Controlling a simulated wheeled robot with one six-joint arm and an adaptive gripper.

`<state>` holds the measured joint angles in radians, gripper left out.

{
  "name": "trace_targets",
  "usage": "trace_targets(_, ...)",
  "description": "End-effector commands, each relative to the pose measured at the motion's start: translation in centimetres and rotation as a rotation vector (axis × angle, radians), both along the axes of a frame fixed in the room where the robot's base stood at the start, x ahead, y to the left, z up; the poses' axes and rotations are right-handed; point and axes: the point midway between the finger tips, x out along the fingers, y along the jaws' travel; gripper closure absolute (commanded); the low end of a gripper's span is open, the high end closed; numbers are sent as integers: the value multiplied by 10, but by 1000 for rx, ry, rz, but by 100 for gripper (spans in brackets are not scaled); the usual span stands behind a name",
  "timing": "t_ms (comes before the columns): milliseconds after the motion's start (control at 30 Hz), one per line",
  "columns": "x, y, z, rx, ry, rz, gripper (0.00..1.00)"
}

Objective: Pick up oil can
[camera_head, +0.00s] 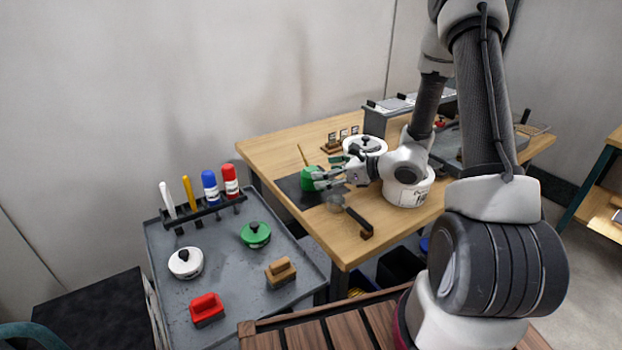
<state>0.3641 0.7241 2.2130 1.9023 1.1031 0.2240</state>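A small green can with a thin upright spout, which looks like the oil can (308,181), stands on a dark mat (290,190) on the wooden workbench. My gripper (319,179) reaches in from the right, low over the bench, with its fingers pointing left at the can. The two fingers are spread and their tips are at the can's right side, overlapping it in the picture. Whether they touch or grip it is too small to tell.
The wooden workbench (270,150) also bears a dark-handled tool (358,222) in front of my gripper and a small wooden rack (340,140) behind it. A grey cart (225,280) at left holds markers, green and white round knobbed pieces, and red and brown blocks.

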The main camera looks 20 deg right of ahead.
Motion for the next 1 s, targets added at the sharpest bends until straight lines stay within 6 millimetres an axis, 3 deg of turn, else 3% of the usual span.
trace_targets(500, 45, 36, -31, -1, -1, 5, 19)
trace_targets(733, 49, 39, -33, -2, -2, 3, 19)
trace_targets(767, 49, 39, -33, -2, -2, 3, 21)
trace_targets(1000, 49, 39, -33, -2, -2, 3, 64)
